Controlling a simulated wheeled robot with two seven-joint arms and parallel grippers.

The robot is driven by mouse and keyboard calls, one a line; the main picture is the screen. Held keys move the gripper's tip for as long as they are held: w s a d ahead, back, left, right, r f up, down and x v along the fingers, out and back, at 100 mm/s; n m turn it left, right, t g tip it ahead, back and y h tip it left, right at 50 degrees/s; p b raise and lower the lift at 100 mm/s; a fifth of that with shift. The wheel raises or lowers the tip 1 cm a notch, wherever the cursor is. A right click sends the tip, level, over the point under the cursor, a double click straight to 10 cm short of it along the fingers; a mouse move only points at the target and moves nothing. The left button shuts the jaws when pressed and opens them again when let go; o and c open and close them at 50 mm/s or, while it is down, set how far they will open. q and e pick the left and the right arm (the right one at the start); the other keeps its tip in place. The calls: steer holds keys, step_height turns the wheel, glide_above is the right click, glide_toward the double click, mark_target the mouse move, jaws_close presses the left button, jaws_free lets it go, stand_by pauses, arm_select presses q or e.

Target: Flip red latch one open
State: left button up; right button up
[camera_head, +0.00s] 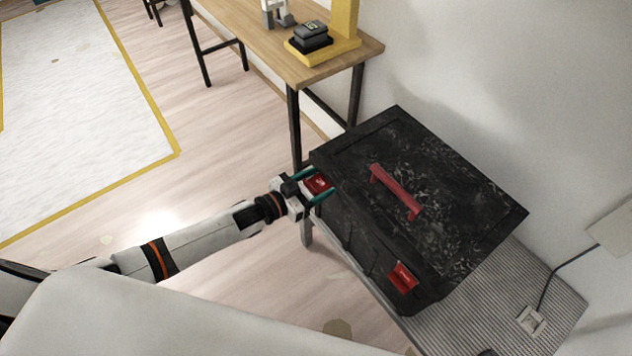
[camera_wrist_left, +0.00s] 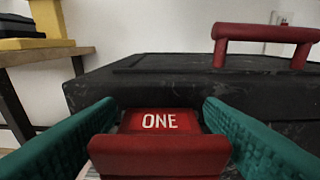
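A black box (camera_head: 440,190) with a scuffed lid and a red handle (camera_head: 396,192) stands on a grey ribbed surface. Red latch one (camera_head: 317,184) is on the box's front side, near its far end; in the left wrist view the latch (camera_wrist_left: 160,150) reads "ONE". My left gripper (camera_head: 320,184) is open, with its green fingers (camera_wrist_left: 160,135) on either side of that latch; contact is not clear. A second red latch (camera_head: 403,277) is on the same side, nearer the camera. My right gripper is not in view.
A wooden table (camera_head: 262,48) with black legs stands behind the box, carrying a yellow stand (camera_head: 345,30) with a black device. A white wall is behind the box. The floor at left is free.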

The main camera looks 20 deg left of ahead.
arm_select(q)
steer(key=shift+o, duration=0.7)
steer(key=shift+s+a, duration=0.2)
steer(key=v, duration=1.1)
steer(key=shift+s+a, duration=0.15)
